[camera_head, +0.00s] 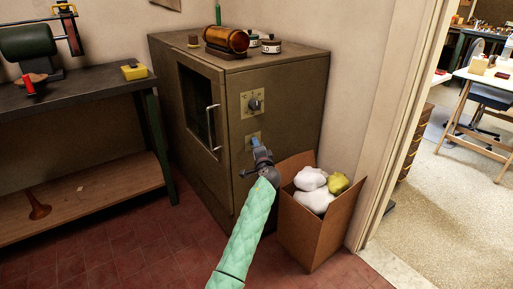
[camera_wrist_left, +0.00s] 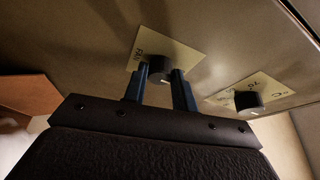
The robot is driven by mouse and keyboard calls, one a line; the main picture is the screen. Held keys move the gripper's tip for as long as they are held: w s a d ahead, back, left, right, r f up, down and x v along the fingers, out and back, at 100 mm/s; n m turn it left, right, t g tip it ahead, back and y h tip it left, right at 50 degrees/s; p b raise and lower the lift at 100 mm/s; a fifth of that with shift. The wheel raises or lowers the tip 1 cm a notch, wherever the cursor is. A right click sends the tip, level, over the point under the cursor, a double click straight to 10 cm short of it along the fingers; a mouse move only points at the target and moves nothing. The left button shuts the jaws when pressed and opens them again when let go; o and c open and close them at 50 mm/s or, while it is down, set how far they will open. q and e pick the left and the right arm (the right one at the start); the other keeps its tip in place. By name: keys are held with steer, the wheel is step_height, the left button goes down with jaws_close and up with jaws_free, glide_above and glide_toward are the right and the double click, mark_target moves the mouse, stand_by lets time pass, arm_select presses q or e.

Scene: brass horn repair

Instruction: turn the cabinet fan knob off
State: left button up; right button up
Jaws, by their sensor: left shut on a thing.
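The brown metal cabinet (camera_head: 290,100) stands in the corner with its door on the left. The fan knob (camera_wrist_left: 160,67) is dark and round on a pale plate lettered FAN (camera_wrist_left: 139,52). In the head view its plate (camera_head: 251,137) is the lower one on the cabinet's front, and the knob is mostly hidden by the fingers. My left gripper (camera_head: 256,143), at the end of the green-sleeved arm, is shut on the fan knob. In the wrist view the blue fingers (camera_wrist_left: 160,82) stand on either side of it. My right gripper is not in view.
A second knob (camera_head: 255,105) with a °C plate sits above the fan knob. A cardboard box (camera_head: 307,232) of white and yellow bundles stands close to the right of my left arm. A door handle (camera_head: 212,128) projects at left. A workbench (camera_head: 75,88) stands further left.

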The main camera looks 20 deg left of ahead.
arm_select(q)
steer(key=shift+f, duration=0.15)
steer(key=o, duration=1)
steer(key=shift+s, duration=0.1)
steer(key=v, duration=0.7)
steer(key=shift+s+d, duration=0.15)
steer(key=shift+s, duration=0.1)
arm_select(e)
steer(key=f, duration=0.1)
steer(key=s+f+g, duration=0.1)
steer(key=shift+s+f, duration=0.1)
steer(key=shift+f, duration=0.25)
